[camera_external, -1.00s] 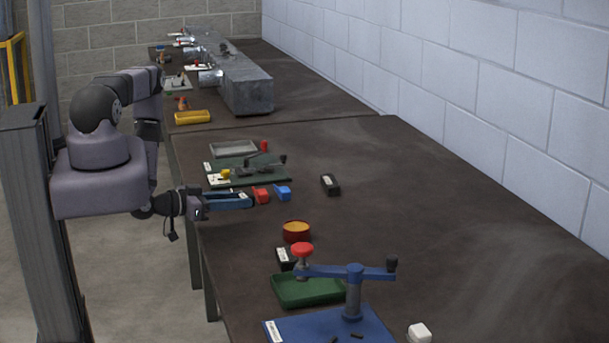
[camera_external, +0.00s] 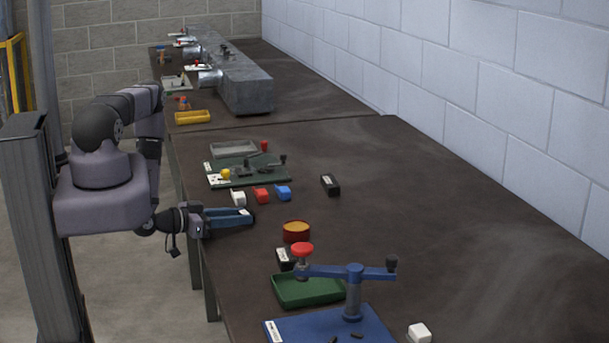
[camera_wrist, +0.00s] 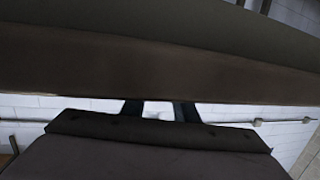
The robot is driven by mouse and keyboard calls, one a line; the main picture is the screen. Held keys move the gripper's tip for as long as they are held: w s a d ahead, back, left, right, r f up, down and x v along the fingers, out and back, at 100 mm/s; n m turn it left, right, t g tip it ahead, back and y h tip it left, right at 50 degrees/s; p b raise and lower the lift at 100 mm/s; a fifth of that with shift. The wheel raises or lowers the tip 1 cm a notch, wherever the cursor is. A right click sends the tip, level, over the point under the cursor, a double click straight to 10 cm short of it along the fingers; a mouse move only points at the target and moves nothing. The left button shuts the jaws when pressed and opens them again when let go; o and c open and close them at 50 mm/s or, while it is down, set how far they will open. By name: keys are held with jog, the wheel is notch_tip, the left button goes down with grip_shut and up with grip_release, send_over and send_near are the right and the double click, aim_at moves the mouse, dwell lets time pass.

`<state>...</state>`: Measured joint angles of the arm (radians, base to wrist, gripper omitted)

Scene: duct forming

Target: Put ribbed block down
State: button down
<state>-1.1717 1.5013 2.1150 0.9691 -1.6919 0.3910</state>
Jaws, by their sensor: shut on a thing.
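My gripper (camera_external: 246,217), with blue fingers, is low over the near-left edge of the dark table (camera_external: 430,235), in front of the row of small blocks. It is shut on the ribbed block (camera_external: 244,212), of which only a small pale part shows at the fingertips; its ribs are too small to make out. In the wrist view two dark fingers (camera_wrist: 157,110) show with a pale patch between them. I cannot tell whether the held block touches the table.
A white block (camera_external: 238,198), a red block (camera_external: 261,195) and a blue block (camera_external: 283,192) stand in a row just behind my gripper. A round orange-topped container (camera_external: 296,231) and a green tray (camera_external: 308,291) are in front. The table's right side is clear.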

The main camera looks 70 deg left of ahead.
aim_at(212, 230)
jog(key=c, duration=1.4)
grip_release()
jog(key=shift+f, duration=0.1)
jog(key=shift+p+v, duration=0.7)
jog(key=shift+v, duration=3)
jog(key=shift+o, duration=0.6)
jog(key=shift+d, duration=0.1)
